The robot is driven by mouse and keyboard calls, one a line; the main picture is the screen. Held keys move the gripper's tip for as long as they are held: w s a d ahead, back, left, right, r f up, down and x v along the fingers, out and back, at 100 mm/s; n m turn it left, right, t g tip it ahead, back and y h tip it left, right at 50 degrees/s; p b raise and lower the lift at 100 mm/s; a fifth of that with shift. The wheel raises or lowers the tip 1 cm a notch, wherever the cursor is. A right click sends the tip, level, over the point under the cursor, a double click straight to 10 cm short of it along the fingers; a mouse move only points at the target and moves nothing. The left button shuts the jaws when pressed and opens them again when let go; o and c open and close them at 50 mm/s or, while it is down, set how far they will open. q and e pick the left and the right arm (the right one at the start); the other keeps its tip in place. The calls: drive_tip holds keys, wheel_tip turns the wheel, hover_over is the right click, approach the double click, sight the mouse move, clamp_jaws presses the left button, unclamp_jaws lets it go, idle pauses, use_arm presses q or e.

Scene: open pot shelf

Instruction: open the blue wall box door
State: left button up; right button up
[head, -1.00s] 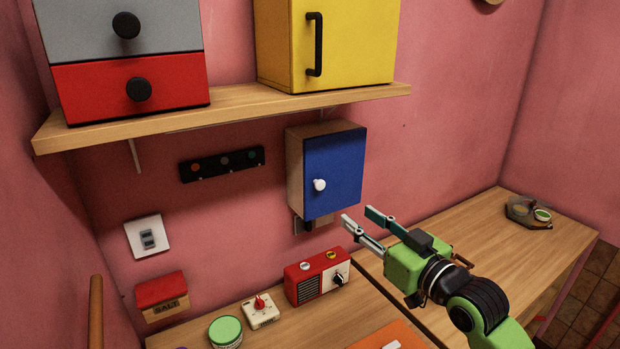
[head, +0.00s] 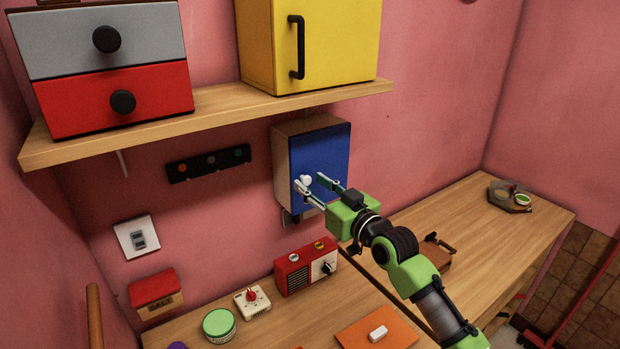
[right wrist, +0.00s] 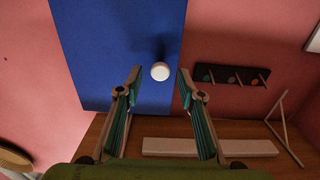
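The blue wall box door (head: 322,160) is shut on its wooden box (head: 281,165), which hangs on the pink wall under the shelf. Its white round knob (head: 305,180) sits near the door's lower left. My right gripper (head: 308,184) is open at the knob, one finger on each side of it. In the right wrist view the blue door (right wrist: 115,45) fills the upper left, and the knob (right wrist: 160,71) shows between the two fingertips with gaps on both sides. My left gripper is not in view.
The wooden shelf (head: 210,118) above holds a yellow cabinet (head: 335,45) and grey and red drawers (head: 75,98). A black hook rail (head: 208,163) is left of the box. A red radio (head: 295,270) stands on the counter below.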

drive_tip(key=shift+x, duration=0.85)
clamp_jaws()
